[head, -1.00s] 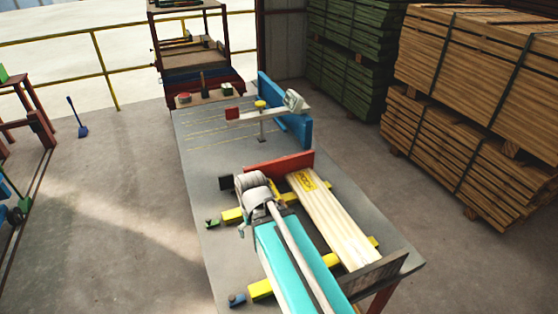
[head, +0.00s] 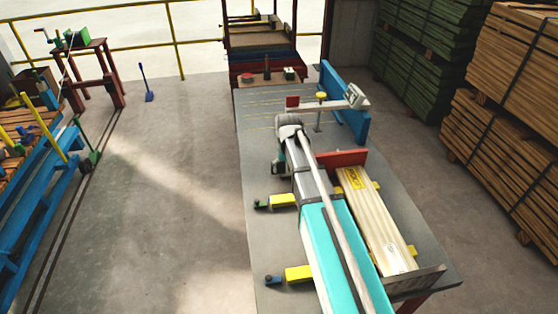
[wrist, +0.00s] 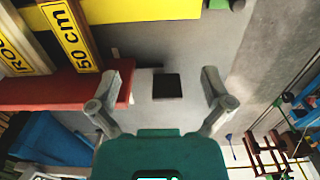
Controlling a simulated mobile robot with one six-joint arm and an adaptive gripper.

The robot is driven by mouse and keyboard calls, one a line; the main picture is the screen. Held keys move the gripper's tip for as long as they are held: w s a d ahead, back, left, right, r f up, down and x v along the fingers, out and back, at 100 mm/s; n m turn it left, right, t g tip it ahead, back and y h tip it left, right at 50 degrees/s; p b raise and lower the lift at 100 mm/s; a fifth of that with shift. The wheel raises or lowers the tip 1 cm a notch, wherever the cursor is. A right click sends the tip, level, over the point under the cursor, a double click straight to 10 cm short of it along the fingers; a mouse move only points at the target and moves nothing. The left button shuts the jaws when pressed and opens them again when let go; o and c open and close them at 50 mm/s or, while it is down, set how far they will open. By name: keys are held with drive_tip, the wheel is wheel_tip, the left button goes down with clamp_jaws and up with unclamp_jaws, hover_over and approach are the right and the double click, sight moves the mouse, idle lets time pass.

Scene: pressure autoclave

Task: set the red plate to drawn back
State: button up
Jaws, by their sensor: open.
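The red plate (head: 345,159) stands upright across the table at the far end of the wooden boards (head: 375,215). In the wrist view the red plate (wrist: 60,90) runs in from the left and ends by my left-hand finger; I cannot tell if they touch. A square black block (wrist: 167,86) lies between and beyond my fingertips, beside the plate's end. My gripper (wrist: 166,71) is open with nothing held. In the head view my arm hides the plate's left end and the black block.
A measuring arm (head: 335,103) and a blue upright fence (head: 343,105) stand at the table's far end. Timber stacks (head: 515,120) are to the right.

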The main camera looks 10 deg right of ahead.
wheel_tip(320, 180, up, 4)
drive_tip(key=p, duration=0.3)
hover_over(278, 173)
drive_tip(key=shift+w+d+f, duration=0.1)
drive_tip(key=shift+w+d, duration=0.05)
drive_tip(key=shift+w, duration=0.2)
drive_tip(key=shift+f, duration=0.2)
wheel_tip(278, 173, down, 14)
drive_tip(key=b, duration=1.3)
drive_tip(key=shift+r+b, duration=0.25)
drive_tip(key=shift+b, duration=0.15)
